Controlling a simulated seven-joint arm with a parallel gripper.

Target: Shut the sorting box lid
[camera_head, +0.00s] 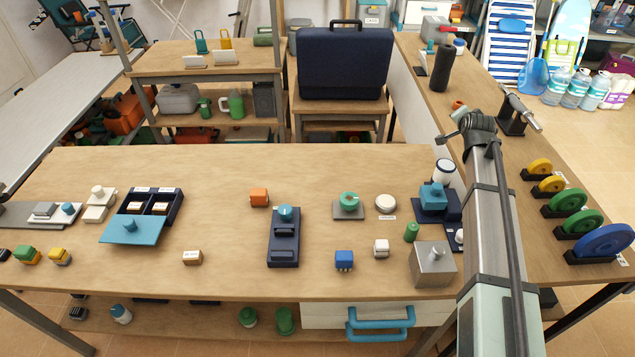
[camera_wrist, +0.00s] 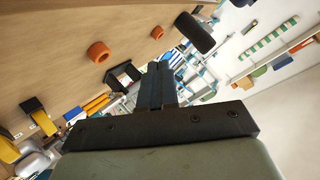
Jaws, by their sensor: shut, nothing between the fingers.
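The sorting box (camera_head: 174,207) is a dark navy tray at the left of the wooden table in the head view. Two compartments show, each with a small labelled wooden block in it. Its teal lid (camera_head: 131,231) is open, folded down toward the front edge, with a small teal knob on it. My gripper (camera_wrist: 158,85) shows in the wrist view with its dark fingers together and nothing between them. My arm reaches up along the right of the head view, far from the box. I cannot make out the fingers there.
A wooden block (camera_head: 192,258) lies right of the lid. The table's back middle is clear.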

